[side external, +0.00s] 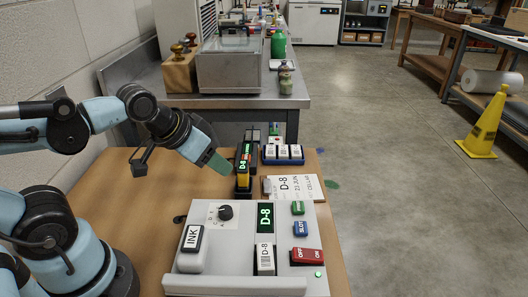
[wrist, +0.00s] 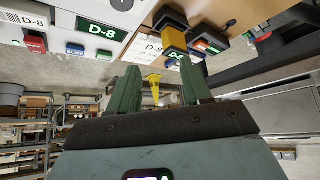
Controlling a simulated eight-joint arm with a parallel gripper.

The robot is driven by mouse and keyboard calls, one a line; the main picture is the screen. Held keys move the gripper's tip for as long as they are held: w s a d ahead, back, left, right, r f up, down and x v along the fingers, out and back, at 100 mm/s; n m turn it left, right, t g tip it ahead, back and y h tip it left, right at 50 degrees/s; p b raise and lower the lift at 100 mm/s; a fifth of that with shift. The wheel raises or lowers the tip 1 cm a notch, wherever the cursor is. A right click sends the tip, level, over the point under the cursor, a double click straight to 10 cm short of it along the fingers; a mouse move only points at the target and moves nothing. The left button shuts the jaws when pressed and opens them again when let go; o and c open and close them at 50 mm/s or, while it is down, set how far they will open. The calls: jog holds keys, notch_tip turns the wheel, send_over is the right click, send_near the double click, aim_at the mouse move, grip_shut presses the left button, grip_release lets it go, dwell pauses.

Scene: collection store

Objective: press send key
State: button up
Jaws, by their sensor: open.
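My gripper (side external: 219,164) hangs over the wooden table, its green fingertips just left of a small yellow and black handheld device (side external: 243,172). In the wrist view my gripper (wrist: 158,80) has its two green fingers apart with nothing between them. The handheld (wrist: 172,40) shows a green D-8 display there and small coloured keys farther along, one of them red. No key that I can read as SEND shows; the handheld's key labels are too small to read. The fingertips look apart from the handheld.

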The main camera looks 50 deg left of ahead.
grip_shut()
dwell(1.4)
